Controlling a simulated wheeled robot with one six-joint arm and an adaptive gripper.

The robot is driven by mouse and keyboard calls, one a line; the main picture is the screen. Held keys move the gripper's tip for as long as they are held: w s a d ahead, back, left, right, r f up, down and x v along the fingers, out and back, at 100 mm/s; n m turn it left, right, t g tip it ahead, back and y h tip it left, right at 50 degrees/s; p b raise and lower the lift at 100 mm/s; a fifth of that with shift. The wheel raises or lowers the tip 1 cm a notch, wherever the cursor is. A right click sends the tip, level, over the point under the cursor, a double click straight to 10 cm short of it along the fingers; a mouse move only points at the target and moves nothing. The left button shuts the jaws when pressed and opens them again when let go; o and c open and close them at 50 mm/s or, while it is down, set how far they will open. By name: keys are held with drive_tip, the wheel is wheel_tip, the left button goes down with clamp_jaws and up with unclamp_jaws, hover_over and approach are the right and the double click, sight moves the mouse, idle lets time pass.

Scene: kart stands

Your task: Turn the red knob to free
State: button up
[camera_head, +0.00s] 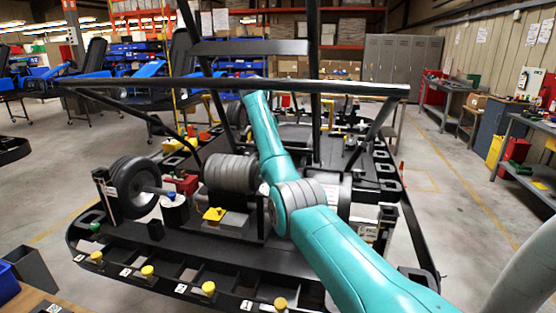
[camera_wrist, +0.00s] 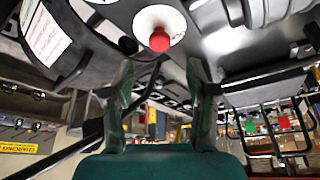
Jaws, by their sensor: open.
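The knob's marking or pointer cannot be read. In the head view my teal arm reaches over the kart, and I cannot make out the knob or my gripper.
The black kart frame (camera_head: 190,258) fills the middle, with a front wheel (camera_head: 133,188), a blue-topped post (camera_head: 171,198), a yellow knob (camera_head: 213,214) and a red block (camera_head: 182,184). A dark bar (camera_head: 230,86) crosses above it. Free floor lies at the right (camera_head: 450,190).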

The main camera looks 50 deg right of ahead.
drive_tip(key=v, duration=0.5)
idle(0.5)
